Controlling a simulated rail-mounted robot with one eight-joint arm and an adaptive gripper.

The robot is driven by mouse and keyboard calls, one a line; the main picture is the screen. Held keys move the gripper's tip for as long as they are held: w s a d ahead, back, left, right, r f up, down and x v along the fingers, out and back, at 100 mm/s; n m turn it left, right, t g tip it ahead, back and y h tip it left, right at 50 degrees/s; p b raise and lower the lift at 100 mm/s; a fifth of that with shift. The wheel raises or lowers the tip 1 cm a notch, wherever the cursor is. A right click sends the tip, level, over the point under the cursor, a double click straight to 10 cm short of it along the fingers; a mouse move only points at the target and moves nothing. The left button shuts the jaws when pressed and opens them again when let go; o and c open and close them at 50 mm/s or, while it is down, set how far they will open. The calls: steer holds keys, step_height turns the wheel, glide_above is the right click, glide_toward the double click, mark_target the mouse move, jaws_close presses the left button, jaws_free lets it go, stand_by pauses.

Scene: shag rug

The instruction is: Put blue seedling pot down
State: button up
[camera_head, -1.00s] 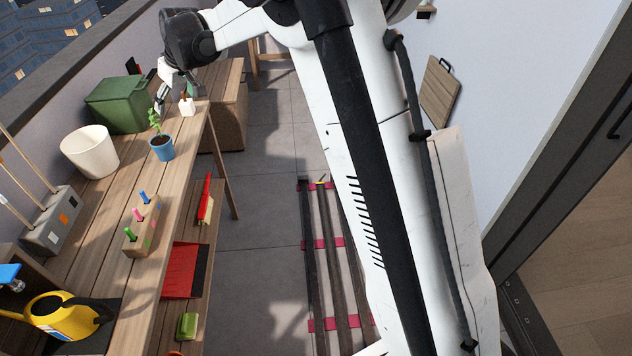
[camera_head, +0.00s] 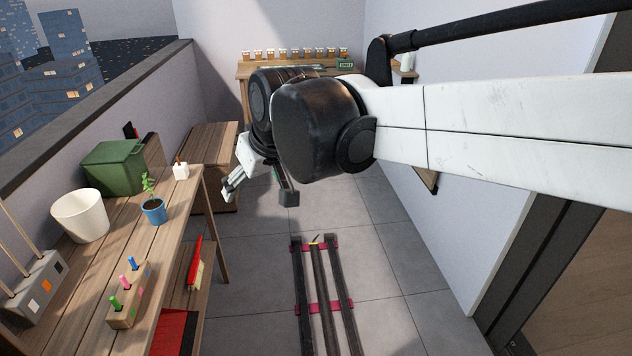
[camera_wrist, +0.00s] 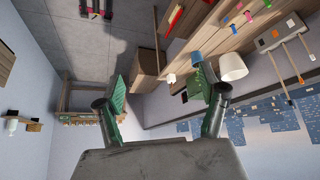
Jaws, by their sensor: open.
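The blue seedling pot (camera_head: 154,213) stands upright on the wooden bench (camera_head: 98,262), with a green seedling (camera_head: 148,186) in dark soil. My gripper (camera_head: 258,190) is open and empty, out over the floor to the right of the bench and clear of the pot. In the wrist view, the green fingers of my gripper (camera_wrist: 163,95) are spread wide with nothing between them. The blue pot shows small near the right finger in the wrist view (camera_wrist: 197,57).
A white pot (camera_head: 80,216), a green bin (camera_head: 114,168), a small white container (camera_head: 181,171) and a peg block (camera_head: 130,292) are on the bench. Floor rails (camera_head: 322,290) run below. A back shelf (camera_head: 300,66) holds several small pots.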

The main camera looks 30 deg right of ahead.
steer(key=s+d+f+m, duration=0.1)
steer(key=s+d+f, duration=0.1)
steer(key=s, duration=0.5)
steer(key=s+d+f+m+h, duration=0.1)
steer(key=s+d+f, duration=0.1)
steer(key=s+f, duration=0.3)
steer(key=s, duration=0.3)
steer(key=shift+t, duration=0.3)
